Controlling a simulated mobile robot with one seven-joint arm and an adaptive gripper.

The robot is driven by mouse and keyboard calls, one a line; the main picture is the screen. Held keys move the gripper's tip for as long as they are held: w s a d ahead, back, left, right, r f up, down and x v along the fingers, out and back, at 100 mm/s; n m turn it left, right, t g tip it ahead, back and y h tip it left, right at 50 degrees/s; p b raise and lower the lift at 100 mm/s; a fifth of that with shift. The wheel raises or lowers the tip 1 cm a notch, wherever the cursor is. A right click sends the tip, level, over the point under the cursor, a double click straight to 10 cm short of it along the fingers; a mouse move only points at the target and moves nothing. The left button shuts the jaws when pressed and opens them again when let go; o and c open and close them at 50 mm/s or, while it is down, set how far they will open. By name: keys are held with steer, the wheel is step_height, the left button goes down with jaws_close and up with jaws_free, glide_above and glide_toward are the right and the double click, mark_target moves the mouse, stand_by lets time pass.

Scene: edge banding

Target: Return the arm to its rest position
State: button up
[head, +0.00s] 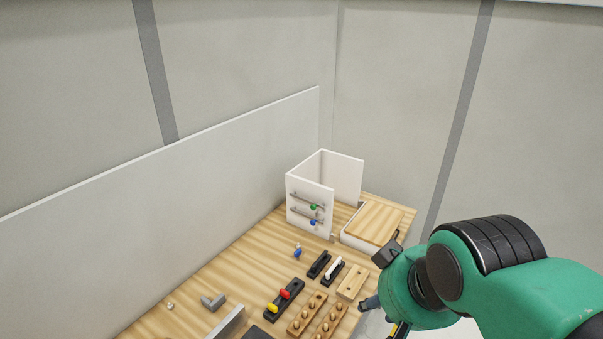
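My arm (510,290), green with black joints, reaches in from the lower right corner. Its end is at the right edge of the wooden table (235,255). My gripper (371,303) shows only in part, as dark pieces beside the green wrist, pointing left and down. I cannot see both fingertips clearly or whether anything is between them.
A white open box (310,207) with green and blue knobs stands at the back of the table. Beside it is a wood-topped tray (374,222). Black holders (285,299) and wooden peg blocks (307,315) lie near my wrist. A white panel (160,190) stands along the left.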

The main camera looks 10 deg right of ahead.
step_height(320, 180, down, 16)
steer(key=b, duration=1.5)
steer(key=shift+r, duration=0.15)
steer(key=shift+c, duration=1)
